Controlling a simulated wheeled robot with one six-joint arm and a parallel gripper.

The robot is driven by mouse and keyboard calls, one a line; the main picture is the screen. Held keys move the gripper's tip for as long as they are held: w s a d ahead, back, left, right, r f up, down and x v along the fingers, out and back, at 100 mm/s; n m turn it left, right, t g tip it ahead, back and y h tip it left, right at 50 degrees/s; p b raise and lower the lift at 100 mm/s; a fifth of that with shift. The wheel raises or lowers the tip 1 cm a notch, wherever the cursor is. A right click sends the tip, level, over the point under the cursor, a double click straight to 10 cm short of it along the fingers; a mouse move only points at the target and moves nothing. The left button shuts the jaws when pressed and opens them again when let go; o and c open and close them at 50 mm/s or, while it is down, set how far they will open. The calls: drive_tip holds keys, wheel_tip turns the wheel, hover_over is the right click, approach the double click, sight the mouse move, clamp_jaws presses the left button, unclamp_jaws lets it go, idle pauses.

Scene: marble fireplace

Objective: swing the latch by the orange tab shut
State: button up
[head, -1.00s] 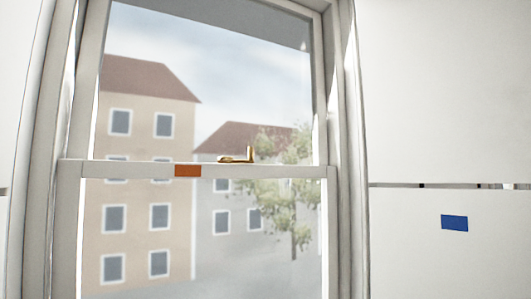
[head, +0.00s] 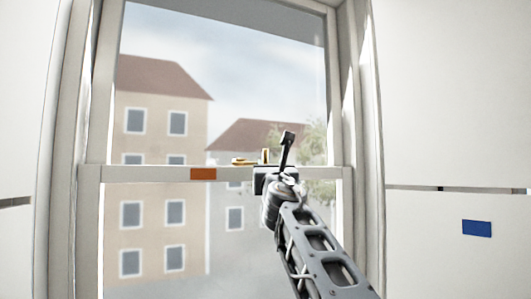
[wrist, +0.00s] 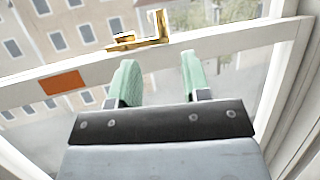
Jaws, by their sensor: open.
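A brass latch (head: 243,161) sits on top of the window's middle rail (head: 130,173); its small upright lever stands at its right end. It also shows in the wrist view (wrist: 138,43), just beyond the fingertips and a little to the left. An orange tab (head: 203,174) is on the rail's front face, left of the latch, and shows in the wrist view (wrist: 62,83). My gripper (wrist: 159,60) is open, its two green fingers apart with nothing between them. It points at the rail, near the latch's right end. The head view hides the fingertips behind my wrist.
The window frame's right side post (head: 360,150) stands right of my arm. A blue patch (head: 477,228) is on the white wall at right. Glass panes lie above and below the rail. The space in front of the rail's left part is clear.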

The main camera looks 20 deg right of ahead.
sight(266, 153)
drive_tip(key=p+x, duration=0.6)
drive_tip(key=x, duration=0.5)
drive_tip(key=shift+w+d+r+p, duration=0.15)
drive_tip(key=shift+w+r+p, duration=0.1)
drive_tip(key=shift+p, duration=0.05)
drive_tip(key=shift+w+d+r+p, duration=0.15)
drive_tip(key=shift+w+p, duration=0.2)
drive_tip(key=shift+w, duration=0.25)
clamp_jaws()
